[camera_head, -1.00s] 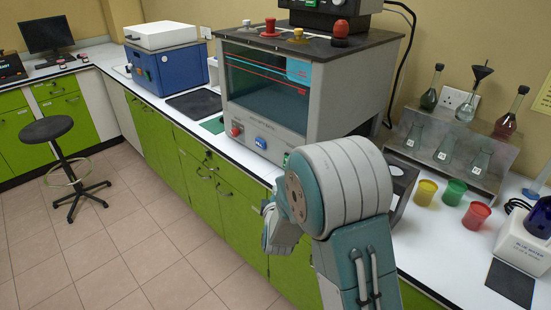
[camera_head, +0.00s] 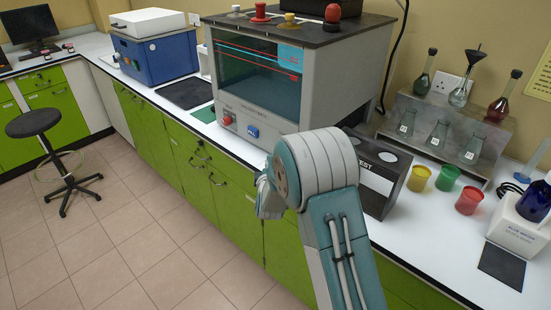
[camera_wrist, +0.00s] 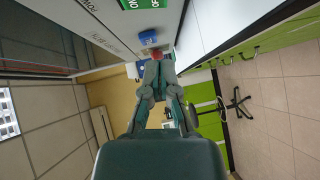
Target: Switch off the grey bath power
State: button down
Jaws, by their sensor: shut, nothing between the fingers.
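The grey bath (camera_head: 315,100) stands on the white bench, with a glass window in its upper front. Its lower front panel bears a red knob (camera_head: 227,120) and a blue switch (camera_head: 253,131). My gripper (camera_wrist: 158,66) is shut and empty, apart from the panel as far as I can tell. In the head view my gripper (camera_head: 265,197) is partly hidden by my arm, in front of the bench edge.
A black TEST box (camera_head: 378,185) stands right of the bath, beside yellow (camera_head: 419,179), green (camera_head: 446,180) and red (camera_head: 468,201) cups. A flask rack (camera_head: 450,135) is behind. A blue box (camera_head: 160,60) stands left. The floor before the green cabinets is clear around a stool (camera_head: 35,124).

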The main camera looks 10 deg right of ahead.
jog(key=w+d, duration=0.2)
jog(key=w+d+f, duration=0.1)
jog(key=w, duration=0.1)
jog(key=shift+w+d, duration=0.35)
jog(key=shift+w+d+f+n+t, duration=0.2)
jog(key=shift+d+f+n+t, duration=0.1)
jog(key=shift+t, duration=0.1)
jog(key=shift+r, duration=0.15)
